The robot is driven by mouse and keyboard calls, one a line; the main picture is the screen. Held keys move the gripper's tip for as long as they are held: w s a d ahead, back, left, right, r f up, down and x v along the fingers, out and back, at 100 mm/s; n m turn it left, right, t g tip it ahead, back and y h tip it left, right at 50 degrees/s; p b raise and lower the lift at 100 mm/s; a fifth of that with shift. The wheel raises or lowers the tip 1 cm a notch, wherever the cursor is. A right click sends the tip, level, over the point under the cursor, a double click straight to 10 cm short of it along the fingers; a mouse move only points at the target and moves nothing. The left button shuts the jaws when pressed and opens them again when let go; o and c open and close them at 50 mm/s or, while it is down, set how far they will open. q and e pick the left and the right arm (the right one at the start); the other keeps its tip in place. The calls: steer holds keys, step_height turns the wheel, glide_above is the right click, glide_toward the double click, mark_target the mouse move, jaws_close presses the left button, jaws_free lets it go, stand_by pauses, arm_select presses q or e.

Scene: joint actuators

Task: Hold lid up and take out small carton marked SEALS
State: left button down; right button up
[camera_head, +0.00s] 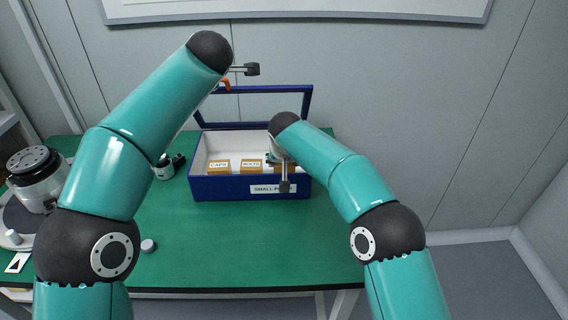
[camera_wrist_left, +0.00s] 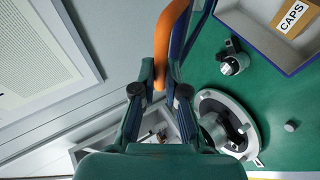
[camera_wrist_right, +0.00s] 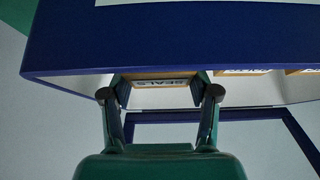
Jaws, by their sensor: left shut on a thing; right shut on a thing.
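A blue box (camera_head: 230,188) labelled SMALL PARTS stands on the green table, its framed lid (camera_head: 306,106) raised at the back. My left gripper (camera_wrist_left: 160,92) is shut on the lid's orange handle (camera_wrist_left: 172,35), which also shows in the head view (camera_head: 226,84). The small carton marked SEALS (camera_wrist_right: 165,83) is in the box by its wall. My right gripper (camera_wrist_right: 160,94) is shut on this carton. In the head view my right arm covers most of the carton and the gripper.
Cartons marked CAPS (camera_head: 219,168) and BOLTS (camera_head: 251,167) stand in the box beside it. A small dark-and-silver part (camera_head: 164,168) lies left of the box. A large round actuator (camera_head: 38,176) is at the far left. A small cap (camera_head: 148,245) lies in front; the table centre is clear.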

steer(key=shift+s+r, duration=0.3)
steer(key=shift+r, duration=1.35)
steer(key=shift+s+r, duration=0.3)
steer(key=shift+r, duration=1.3)
steer(key=shift+s+r, duration=0.3)
steer(key=shift+r, duration=1.35)
steer(key=shift+s, duration=0.1)
steer(key=s+d, duration=0.4)
steer(key=s, duration=1.2)
steer(key=shift+s, duration=0.4)
